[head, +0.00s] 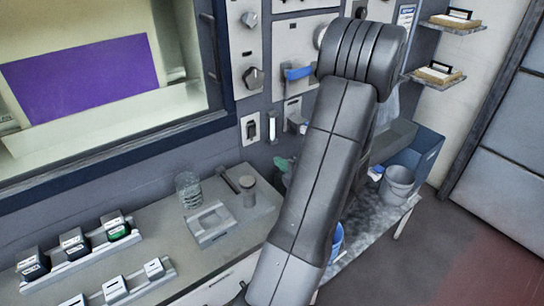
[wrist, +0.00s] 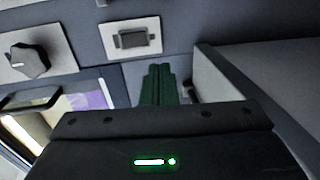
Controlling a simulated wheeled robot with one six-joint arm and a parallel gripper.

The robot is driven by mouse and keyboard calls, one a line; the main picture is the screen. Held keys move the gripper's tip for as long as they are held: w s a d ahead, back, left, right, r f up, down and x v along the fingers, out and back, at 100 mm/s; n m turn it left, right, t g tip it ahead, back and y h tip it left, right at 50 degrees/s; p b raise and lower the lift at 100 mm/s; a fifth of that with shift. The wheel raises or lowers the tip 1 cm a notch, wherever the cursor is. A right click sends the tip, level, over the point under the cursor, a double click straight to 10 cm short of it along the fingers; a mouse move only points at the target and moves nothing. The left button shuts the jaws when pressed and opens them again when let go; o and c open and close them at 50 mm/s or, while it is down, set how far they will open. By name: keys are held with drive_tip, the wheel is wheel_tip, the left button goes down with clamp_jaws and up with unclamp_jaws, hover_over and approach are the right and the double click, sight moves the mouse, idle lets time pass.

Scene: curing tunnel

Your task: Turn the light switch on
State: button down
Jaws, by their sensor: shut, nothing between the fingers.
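A light plate with a dark rectangular switch (wrist: 132,39) is on the grey wall at the upper middle of the wrist view. It looks like the small switch plate (head: 250,128) beside the window in the head view, though I cannot be sure of the match. The switch's on or off position is too small to tell. My gripper (wrist: 159,70) has green fingers, shut together and empty. In the wrist view their tips lie just below and right of the plate. Contact with the wall cannot be told. In the head view my arm hides most of the gripper.
A dark knob (wrist: 30,60) sits left of the plate. Below, the bench (head: 155,228) holds a clear jar (head: 188,190) and a grey tray (head: 211,224). A ledge (wrist: 218,78) juts out right of the fingers.

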drive_tip(key=shift+f+v, duration=0.2)
drive_tip(key=shift+v, duration=0.6)
drive_tip(key=w+a+r+p, duration=0.1)
drive_tip(key=w+a+p, duration=0.1)
drive_tip(key=w+a, duration=0.45)
drive_tip(key=shift+s+d+r+b, duration=0.3)
drive_tip(key=shift+s+d, duration=0.1)
drive_tip(key=shift+d, duration=0.2)
drive_tip(key=shift+s+d+r+b, duration=0.25)
drive_tip(key=shift+s+d+r, duration=0.15)
drive_tip(key=shift+d, duration=0.2)
drive_tip(key=shift+s+d+r+b, duration=0.3)
drive_tip(key=shift+s+d, duration=0.1)
drive_tip(key=shift+d, duration=0.2)
